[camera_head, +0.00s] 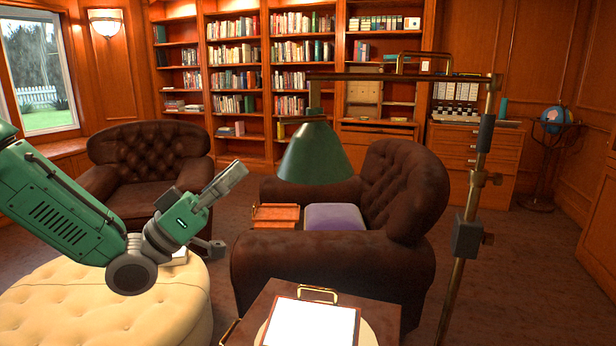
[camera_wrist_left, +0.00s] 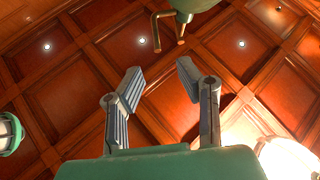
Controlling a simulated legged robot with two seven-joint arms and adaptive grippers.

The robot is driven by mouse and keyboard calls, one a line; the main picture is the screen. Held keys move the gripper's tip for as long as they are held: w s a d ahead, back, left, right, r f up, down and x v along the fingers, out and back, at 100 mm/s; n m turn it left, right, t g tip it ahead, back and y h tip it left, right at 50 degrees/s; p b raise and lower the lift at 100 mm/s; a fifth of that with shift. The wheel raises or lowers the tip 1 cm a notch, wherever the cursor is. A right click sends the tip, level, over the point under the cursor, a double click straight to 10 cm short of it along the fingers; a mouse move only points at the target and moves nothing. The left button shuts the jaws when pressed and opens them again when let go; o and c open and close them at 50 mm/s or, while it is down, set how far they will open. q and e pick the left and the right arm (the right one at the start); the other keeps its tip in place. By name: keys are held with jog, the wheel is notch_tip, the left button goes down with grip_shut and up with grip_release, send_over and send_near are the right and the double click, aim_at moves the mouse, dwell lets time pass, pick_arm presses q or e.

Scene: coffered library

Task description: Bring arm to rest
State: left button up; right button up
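My left arm comes in from the left in the head view, raised above the cream tufted ottoman (camera_head: 110,305). Its gripper (camera_head: 229,208) points up and to the right, left of the green lamp shade (camera_head: 314,155) and apart from it. In the left wrist view the two fingers of the left gripper (camera_wrist_left: 161,76) stand apart with nothing between them. My right arm and gripper show in neither view.
A brass lamp stand (camera_head: 470,195) rises at the right. A dark leather armchair (camera_head: 330,255) with a purple cushion (camera_head: 334,216) stands in the middle, another armchair (camera_head: 150,160) behind my arm. A small table (camera_head: 258,310) with a white sheet (camera_head: 310,325) is in front. Carpet is free at right.

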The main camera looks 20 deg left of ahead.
pick_arm(q)
jog(key=w+d+f+n+g+y, duration=0.15)
jog(key=f+y, duration=0.25)
jog(key=f, duration=0.5)
jog(key=d+f+n+g+y, duration=0.1)
jog(key=d+f+n+y, duration=0.2)
jog(key=f, duration=0.6)
jog(key=s+f+n+g+y, duration=0.1)
jog(key=s+f+g+y, duration=0.2)
jog(key=f, duration=0.6)
jog(key=s+f+g+y, duration=0.25)
jog(key=s+f, duration=0.25)
jog(key=f, duration=0.4)
jog(key=s+a+f+g+y, duration=0.3)
jog(key=s+f, duration=0.3)
jog(key=s, duration=0.5)
jog(key=s+a+f+g+y, duration=0.3)
jog(key=s+f+g, duration=0.2)
jog(key=s, duration=0.7)
notch_tip(320, 180, down, 2)
jog(key=shift+a+f+n, duration=0.1)
jog(key=shift+a+n, duration=0.3)
jog(key=shift+n, duration=0.05)
jog(key=shift+w+y, duration=0.1)
jog(key=shift+y, duration=0.15)
